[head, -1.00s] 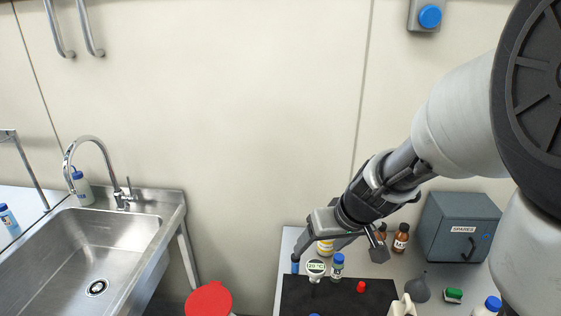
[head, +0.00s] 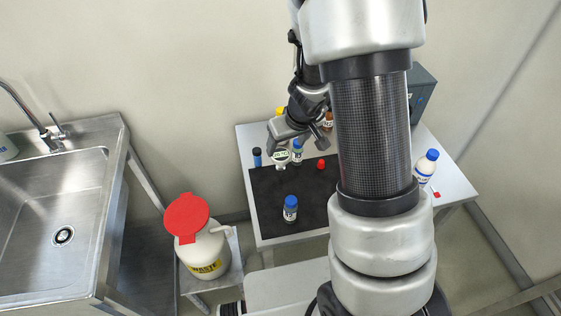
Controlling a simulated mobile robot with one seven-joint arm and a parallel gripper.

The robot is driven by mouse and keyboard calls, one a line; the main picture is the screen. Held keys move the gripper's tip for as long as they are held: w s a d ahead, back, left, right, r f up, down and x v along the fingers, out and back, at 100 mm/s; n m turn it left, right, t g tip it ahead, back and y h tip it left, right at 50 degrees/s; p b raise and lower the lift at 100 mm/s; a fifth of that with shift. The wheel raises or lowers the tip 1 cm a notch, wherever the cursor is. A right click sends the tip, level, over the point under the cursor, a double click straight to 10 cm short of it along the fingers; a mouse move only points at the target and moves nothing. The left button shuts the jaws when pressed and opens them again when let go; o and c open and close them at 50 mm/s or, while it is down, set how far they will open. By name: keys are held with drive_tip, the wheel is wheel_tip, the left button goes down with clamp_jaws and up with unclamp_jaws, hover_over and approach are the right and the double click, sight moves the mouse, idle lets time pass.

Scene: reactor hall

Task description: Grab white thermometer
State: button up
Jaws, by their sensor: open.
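The white thermometer (head: 280,160) has a round white head with a green-marked display. It is upright at the back left of the black mat (head: 262,190), which lies on the white table. My gripper (head: 297,147) is above the back of the mat, with its two fingers spread apart. Its left finger is close to the thermometer's head and overlaps its upper edge in the picture. I cannot tell whether they touch. Nothing shows held between the fingers. The thermometer's lower part is hard to make out.
A blue-capped vial (head: 257,157) and a blue-capped bottle (head: 297,152) flank the thermometer. Another blue-capped bottle (head: 291,208) stands at the mat's front; a red cap (head: 321,164) lies behind. A white bottle (head: 426,166) is at right. A waste container (head: 203,246) stands left.

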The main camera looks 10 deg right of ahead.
sight(282, 156)
drive_tip(key=b+x, duration=0.1)
drive_tip(key=x, duration=0.4)
drive_tip(key=shift+w+f, duration=0.15)
drive_tip(key=shift+f, duration=0.1)
drive_tip(key=shift+b+x, duration=0.45)
drive_tip(key=shift+x, duration=2.2)
drive_tip(key=c, duration=1.2)
